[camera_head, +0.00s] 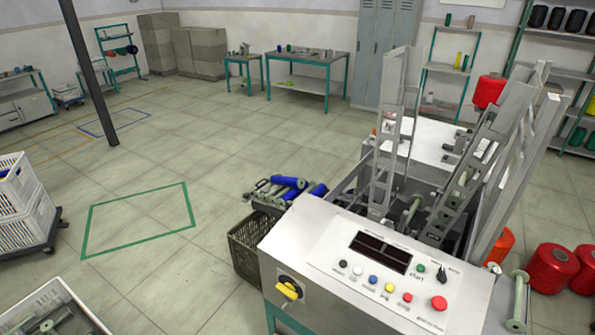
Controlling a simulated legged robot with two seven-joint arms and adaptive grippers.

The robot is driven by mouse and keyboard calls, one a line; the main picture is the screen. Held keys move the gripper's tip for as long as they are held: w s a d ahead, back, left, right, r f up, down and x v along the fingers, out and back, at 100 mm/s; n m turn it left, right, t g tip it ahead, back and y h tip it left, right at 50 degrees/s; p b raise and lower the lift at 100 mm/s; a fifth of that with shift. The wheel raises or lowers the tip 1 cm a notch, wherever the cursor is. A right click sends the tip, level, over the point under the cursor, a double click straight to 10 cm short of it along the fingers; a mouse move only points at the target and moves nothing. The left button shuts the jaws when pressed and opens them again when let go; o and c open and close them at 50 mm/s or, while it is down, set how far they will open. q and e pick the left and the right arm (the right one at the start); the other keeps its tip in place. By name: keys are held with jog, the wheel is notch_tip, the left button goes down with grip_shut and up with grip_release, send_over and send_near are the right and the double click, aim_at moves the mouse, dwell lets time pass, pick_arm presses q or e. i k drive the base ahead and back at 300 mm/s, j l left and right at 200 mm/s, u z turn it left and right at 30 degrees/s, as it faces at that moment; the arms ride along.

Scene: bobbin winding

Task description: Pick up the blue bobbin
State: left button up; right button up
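Several blue bobbins lie among grey-green empty ones in a tray at the machine's left rear corner. One blue bobbin (288,182) lies at the back of the pile, and another (318,190) lies to its right. A further blue one, partly hidden, lies just in front of them. I cannot tell which one the task means. Neither of my grippers is in view.
The winding machine (330,262) with its button panel and tall metal frames fills the centre right. A dark crate (242,250) stands on the floor at its left. Red spools (552,268) stand at the right. White crates (18,205) stand at the left. The floor between is open.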

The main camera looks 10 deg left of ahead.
aim_at(294, 181)
jog(key=j+z, duration=0.1)
jog(key=z, duration=0.65)
jog(key=i+j+z, duration=0.1)
jog(key=j+z, duration=0.3)
jog(key=j, duration=0.25)
jog(key=j+z, duration=0.35)
jog(key=j, duration=0.3)
jog(key=k+j+z, duration=0.15)
jog(key=j+z, duration=0.25)
jog(key=j, duration=0.25)
